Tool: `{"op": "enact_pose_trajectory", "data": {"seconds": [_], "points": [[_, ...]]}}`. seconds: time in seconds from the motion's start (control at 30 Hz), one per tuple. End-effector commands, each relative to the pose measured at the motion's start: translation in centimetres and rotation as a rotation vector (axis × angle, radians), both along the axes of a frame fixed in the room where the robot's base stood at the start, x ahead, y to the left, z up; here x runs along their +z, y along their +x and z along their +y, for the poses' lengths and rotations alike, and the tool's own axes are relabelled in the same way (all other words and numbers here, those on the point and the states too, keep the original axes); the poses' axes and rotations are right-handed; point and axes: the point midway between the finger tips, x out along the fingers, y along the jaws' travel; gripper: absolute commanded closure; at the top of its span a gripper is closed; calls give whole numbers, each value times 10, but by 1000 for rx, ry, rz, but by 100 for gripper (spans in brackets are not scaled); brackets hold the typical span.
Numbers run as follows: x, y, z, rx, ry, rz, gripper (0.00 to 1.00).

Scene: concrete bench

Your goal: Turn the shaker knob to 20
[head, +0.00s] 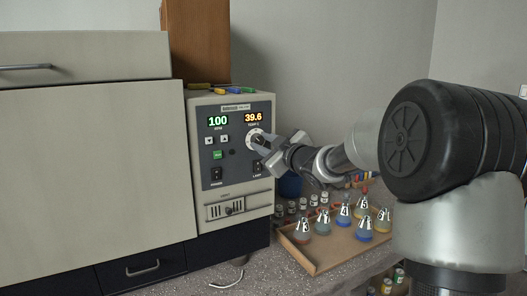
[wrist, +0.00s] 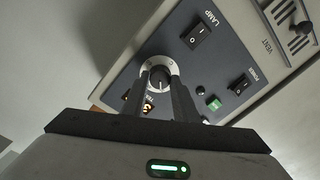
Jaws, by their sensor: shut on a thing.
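The shaker (head: 204,158) is a box with a dark control panel at the left of the head view. Its knob (wrist: 159,74) is dark, inside a pale round dial ring, and sits below the orange display (head: 253,117), which reads 39.6. A green display (head: 218,122) reads 100. My gripper (head: 263,144) reaches the knob from the right. In the wrist view its two dark fingers (wrist: 158,90) lie on either side of the knob and are shut on it. The dial's marks are too small to read, and the fingers partly cover the ring.
The panel also has a lit green button (head: 217,155), a power switch (head: 216,173), a lamp switch (head: 257,167) and a vent slider (head: 229,209). A cardboard tray (head: 318,266) with several flasks stands on the bench at right. Coloured pens (head: 221,90) lie on top of the shaker.

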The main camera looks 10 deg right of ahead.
Motion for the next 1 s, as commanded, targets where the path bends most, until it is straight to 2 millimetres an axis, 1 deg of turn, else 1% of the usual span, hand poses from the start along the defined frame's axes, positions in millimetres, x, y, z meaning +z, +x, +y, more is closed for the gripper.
{"op": "enact_pose_trajectory", "data": {"seconds": [0.03,0.6,0.8,1.0], "points": [[-3,0,2,2,-45,-17,96],[-2,-1,3,2,-557,-184,96],[-2,0,2,1,-714,-235,96],[-1,-1,3,1,-834,-274,96]]}}
